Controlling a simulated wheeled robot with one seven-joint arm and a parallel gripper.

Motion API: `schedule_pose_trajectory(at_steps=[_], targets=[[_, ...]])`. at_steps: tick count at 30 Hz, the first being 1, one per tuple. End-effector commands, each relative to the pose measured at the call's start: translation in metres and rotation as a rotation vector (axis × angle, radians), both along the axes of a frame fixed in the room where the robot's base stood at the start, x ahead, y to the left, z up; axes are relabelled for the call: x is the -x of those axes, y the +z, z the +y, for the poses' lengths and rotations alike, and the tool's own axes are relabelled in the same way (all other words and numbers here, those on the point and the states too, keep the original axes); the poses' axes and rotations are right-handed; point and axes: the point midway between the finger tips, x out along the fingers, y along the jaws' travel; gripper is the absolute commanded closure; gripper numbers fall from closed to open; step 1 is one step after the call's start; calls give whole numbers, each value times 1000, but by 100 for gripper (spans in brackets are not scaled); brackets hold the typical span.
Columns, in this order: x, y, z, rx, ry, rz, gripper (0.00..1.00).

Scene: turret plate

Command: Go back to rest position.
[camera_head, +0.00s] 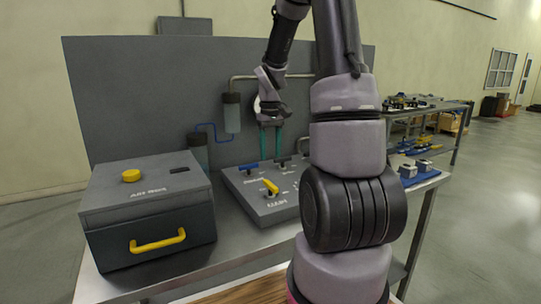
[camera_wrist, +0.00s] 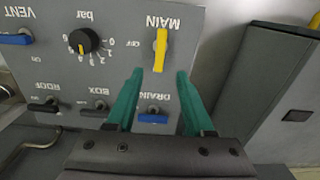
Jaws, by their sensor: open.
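My gripper (camera_head: 270,138) is open and empty, with its green fingers pointing down above the back part of the grey control panel (camera_head: 236,188). In the wrist view my gripper (camera_wrist: 160,77) shows two green fingers spread apart, with the yellow MAIN lever (camera_wrist: 160,50) beyond them and the blue DRAIN lever (camera_wrist: 153,118) between them. Nothing is held. In the head view, the yellow lever (camera_head: 271,187) stands on the panel and a blue lever (camera_head: 248,166) is near its back edge. My arm hides the panel's right side.
A grey box (camera_head: 150,200) with a yellow button (camera_head: 131,175) and yellow handle (camera_head: 158,240) stands left of the panel. A grey backboard (camera_head: 140,100) rises behind, with a pipe and a cylinder (camera_head: 232,112). A shelf with parts (camera_head: 415,102) is at right. The air around my gripper is clear.

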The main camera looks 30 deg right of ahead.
Motion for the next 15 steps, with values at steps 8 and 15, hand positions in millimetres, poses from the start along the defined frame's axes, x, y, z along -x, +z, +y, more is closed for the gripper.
schedule_pose_trajectory(at_steps=[8, 15], targets=[[0, 0, 0, 0, 0, 0, 48], [9, 29, 12, 3, -33, -54, 48]])
